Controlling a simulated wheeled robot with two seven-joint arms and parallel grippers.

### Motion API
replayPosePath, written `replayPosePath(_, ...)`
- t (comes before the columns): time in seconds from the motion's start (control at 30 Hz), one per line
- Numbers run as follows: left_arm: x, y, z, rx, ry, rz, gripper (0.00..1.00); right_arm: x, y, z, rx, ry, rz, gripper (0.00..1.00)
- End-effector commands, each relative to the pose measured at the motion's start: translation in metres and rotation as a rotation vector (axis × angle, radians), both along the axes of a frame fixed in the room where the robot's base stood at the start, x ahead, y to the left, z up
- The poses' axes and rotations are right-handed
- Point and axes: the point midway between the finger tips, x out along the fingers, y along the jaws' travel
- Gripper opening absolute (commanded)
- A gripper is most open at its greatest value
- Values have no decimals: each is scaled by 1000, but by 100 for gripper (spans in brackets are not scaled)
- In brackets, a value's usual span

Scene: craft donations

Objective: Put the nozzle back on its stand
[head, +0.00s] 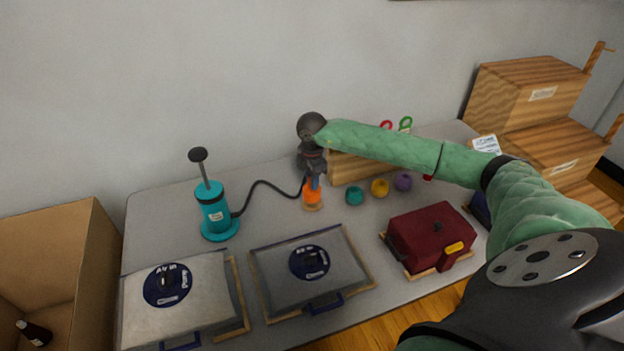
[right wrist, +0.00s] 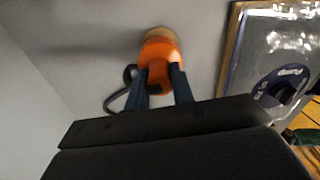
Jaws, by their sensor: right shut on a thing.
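The orange nozzle piece (head: 312,197) is at the back middle of the table. My right gripper (head: 313,182) points down from above and is shut on it. In the right wrist view the two dark fingers (right wrist: 163,85) close on both sides of the orange piece (right wrist: 158,52). A round tan wooden base (head: 312,207) shows directly under it; I cannot tell whether the nozzle is fully seated there. A black hose (head: 262,184) runs from the teal pump (head: 214,212) to the nozzle. My left gripper is out of view.
Two flat bags with round blue valves, a grey one (head: 345,263) and a whitish one (head: 140,300), lie in front. A maroon case (head: 425,235) sits at right. Small teal (head: 355,196), yellow (head: 380,187) and purple (head: 403,181) rolls stand near a wooden box (head: 350,168).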

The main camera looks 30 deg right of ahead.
Motion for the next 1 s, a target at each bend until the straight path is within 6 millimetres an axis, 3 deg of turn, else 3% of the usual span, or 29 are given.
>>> replayPosePath(1.0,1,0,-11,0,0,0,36,0,0,-18,0,0,0,1)
